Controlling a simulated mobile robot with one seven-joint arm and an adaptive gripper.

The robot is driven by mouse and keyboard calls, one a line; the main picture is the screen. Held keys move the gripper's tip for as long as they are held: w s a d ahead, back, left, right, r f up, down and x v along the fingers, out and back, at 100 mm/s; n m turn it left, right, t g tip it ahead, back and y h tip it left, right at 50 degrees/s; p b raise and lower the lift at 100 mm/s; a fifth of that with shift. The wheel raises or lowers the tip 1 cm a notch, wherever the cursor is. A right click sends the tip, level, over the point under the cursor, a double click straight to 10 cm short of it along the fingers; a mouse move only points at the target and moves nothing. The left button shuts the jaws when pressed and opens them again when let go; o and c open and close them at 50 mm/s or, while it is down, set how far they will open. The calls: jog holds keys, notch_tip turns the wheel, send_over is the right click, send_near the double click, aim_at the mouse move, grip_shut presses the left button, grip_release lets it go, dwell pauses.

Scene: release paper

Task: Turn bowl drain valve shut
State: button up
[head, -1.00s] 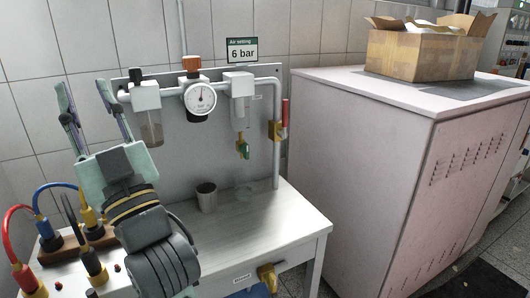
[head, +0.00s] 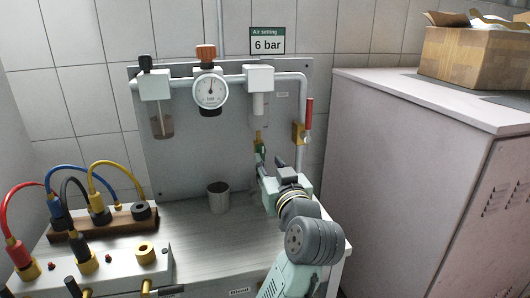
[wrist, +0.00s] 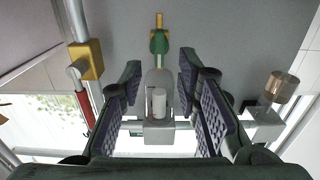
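The bowl drain valve (head: 259,143), a green piece with a brass stem, hangs under the clear bowl of the right-hand air unit (head: 259,78). In the wrist view, which looks upside down, the green valve (wrist: 158,42) is at top centre, with the clear bowl (wrist: 157,78) below it. My gripper (head: 269,163) is near and just below the valve in the head view. In the wrist view my gripper (wrist: 160,72) is open, its padded fingers apart on either side of the bowl in the picture. Nothing is between the pads that I can see held; depth to the valve is unclear.
A red-handled valve (head: 309,114) on a side pipe is close to the right. A gauge (head: 210,90), a second bowl (head: 162,126) and a metal cup (head: 218,198) are to the left. Hoses and fittings (head: 98,208) crowd the bench's left. A large cabinet (head: 400,160) stands right.

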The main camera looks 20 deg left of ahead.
aim_at(263, 153)
jog(key=p+x, duration=0.1)
jog(key=x, duration=0.5)
jog(key=shift+w, duration=0.15)
grip_shut()
